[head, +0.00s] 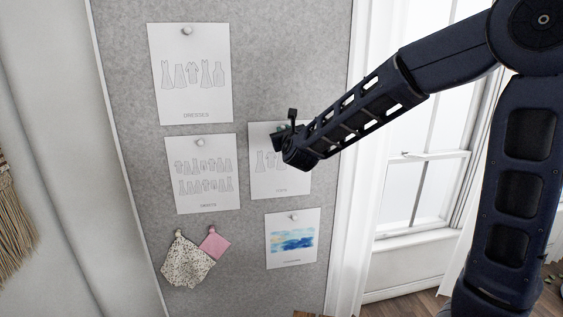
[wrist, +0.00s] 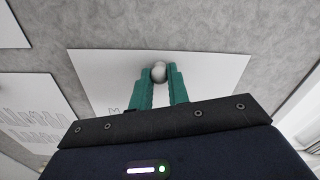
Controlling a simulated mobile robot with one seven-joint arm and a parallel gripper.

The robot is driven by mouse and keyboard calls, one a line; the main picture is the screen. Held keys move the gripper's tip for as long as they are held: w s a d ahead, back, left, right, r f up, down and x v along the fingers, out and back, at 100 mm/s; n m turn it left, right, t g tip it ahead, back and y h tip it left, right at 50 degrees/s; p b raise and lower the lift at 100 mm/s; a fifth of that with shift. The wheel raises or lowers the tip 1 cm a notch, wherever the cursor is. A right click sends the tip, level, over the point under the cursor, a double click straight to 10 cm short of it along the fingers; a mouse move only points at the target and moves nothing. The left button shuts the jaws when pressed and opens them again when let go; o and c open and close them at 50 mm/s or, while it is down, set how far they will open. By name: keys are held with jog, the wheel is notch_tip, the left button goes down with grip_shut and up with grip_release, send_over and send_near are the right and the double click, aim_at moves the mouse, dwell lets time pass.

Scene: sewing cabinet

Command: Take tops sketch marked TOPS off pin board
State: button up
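A white sketch sheet (head: 258,180) with faint garment outlines hangs at the middle right of the grey pin board in the head view; its small label is too blurred to read. My gripper (head: 279,138) is at the top of this sheet and covers its upper right part. In the wrist view the sheet (wrist: 222,72) lies behind the teal fingers (wrist: 159,78). A round white pin (wrist: 158,70) sits between the fingertips and fills the gap, so the fingers look shut on it. The sheet lies against the board. Most of its lower part is hidden in the wrist view.
The grey pin board (head: 285,60) also holds a dresses sheet (head: 190,100), a sheet of small garments (head: 205,197), a blue watercolour sheet (head: 292,256) and fabric swatches (head: 187,268). A white curtain (head: 352,230) and window (head: 412,205) are on the right.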

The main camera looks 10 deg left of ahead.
jog(key=shift+s+d+r, duration=0.1)
jog(key=shift+s+r, duration=0.1)
jog(key=shift+r, duration=0.25)
notch_tip(320, 180, up, 6)
jog(key=shift+r, duration=0.2)
jog(key=v, duration=1.9)
jog(key=shift+s, duration=0.3)
jog(key=shift+f, duration=0.15)
